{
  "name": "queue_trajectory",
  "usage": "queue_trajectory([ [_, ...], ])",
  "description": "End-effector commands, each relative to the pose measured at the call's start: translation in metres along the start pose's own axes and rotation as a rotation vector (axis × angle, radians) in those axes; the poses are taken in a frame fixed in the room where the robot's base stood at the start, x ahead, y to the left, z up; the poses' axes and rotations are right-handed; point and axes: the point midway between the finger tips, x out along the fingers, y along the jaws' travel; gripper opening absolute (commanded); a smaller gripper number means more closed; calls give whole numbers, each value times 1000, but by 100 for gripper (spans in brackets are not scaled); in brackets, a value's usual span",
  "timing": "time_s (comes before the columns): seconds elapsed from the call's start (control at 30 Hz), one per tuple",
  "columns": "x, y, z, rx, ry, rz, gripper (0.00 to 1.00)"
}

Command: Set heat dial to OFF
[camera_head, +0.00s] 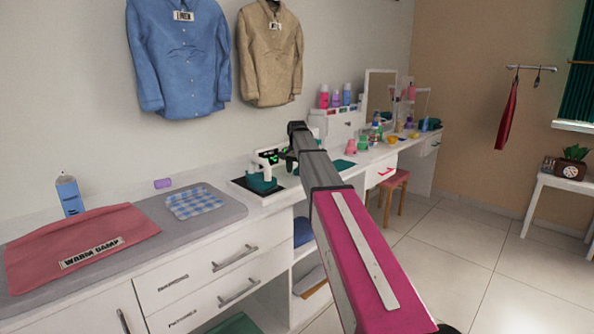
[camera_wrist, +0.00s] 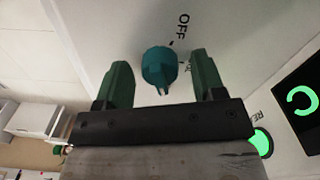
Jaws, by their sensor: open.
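The heat dial (camera_wrist: 158,68) is a round teal knob on a white panel in the wrist view. The printed word OFF (camera_wrist: 183,26) lies above and right of it, with a small dark mark between them. More lettering by the right finger is partly covered. My gripper (camera_wrist: 160,70) is open, with one green finger on each side of the dial. Gaps show between the dial and both fingers, so it is not gripped.
A black screen with a green ring (camera_wrist: 302,101) and a green round light (camera_wrist: 262,142) sit right of the dial. In the head view a teal-and-white iron (camera_head: 262,180) stands left of my arm. A pink cloth (camera_head: 80,245) lies on the grey ironing mat (camera_head: 215,222).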

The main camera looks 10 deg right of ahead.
Motion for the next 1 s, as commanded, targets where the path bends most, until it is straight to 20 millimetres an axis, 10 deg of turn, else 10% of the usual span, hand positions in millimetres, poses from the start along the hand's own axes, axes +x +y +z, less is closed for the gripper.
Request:
queue_trajectory([
  [0.1, 0, 0, 0, 0, 0, 0, 63],
  [0.27, 0, 0, 0, 0, 0, 0, 14],
  [1.0, -1, 0, 0, -280, 0, 0, 14],
])
